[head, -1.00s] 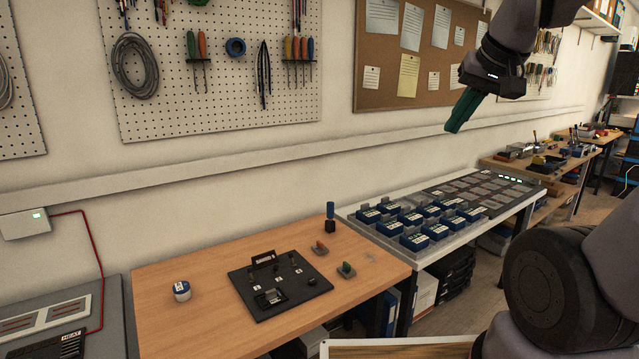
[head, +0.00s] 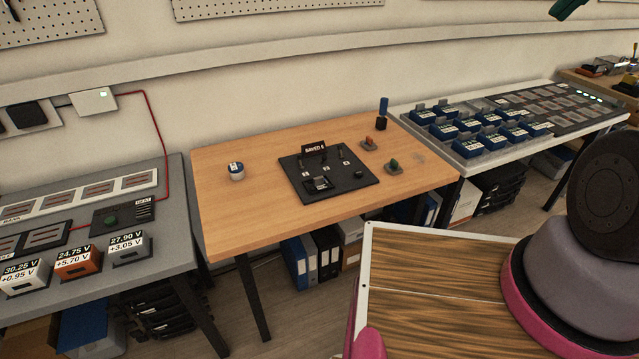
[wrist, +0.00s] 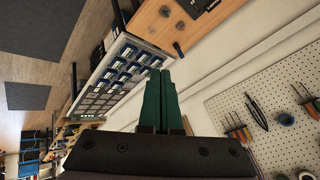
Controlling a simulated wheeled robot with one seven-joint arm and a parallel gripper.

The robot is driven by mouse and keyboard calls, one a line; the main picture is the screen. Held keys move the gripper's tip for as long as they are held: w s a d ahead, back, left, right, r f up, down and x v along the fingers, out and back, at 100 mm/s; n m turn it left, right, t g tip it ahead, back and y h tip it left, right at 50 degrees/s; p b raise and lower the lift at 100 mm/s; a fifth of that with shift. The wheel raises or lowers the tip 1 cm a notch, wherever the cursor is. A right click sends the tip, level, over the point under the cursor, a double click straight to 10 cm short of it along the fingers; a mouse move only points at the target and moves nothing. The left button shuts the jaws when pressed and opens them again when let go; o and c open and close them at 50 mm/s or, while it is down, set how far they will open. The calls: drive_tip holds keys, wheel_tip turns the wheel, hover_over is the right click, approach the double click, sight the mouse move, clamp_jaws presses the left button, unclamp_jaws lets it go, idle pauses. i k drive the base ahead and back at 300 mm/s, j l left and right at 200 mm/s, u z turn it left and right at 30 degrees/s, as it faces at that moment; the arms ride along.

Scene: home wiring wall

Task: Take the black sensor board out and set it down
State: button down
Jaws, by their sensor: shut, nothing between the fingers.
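A flat black plate (head: 345,181) lies on the wooden table in the head view. It carries a small upright sign (head: 314,148), a raised black holder with a grey part (head: 317,184) at its front, and a small black knob (head: 359,174). The sensor board may sit in that holder; it is too small to tell. My gripper (head: 570,6) has green fingers, cut off at the top right of the head view, high up and far from the plate. In the wrist view my gripper (wrist: 159,78) shows both fingers together, empty.
The wooden table (head: 230,215) has clear room left of the plate. A round white tub (head: 236,171), a blue-topped tool (head: 382,113) and two small holders with orange (head: 369,143) and green (head: 393,167) parts stand there. Grey bench (head: 175,210) at left; blue bins (head: 468,125) at right.

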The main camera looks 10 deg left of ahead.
sight(318, 182)
drive_tip(key=j+u, duration=0.25)
drive_tip(key=j, duration=0.65)
drive_tip(key=i+j+u, duration=0.2)
drive_tip(key=j, duration=0.65)
drive_tip(key=k+j, duration=0.05)
drive_tip(key=k, duration=0.05)
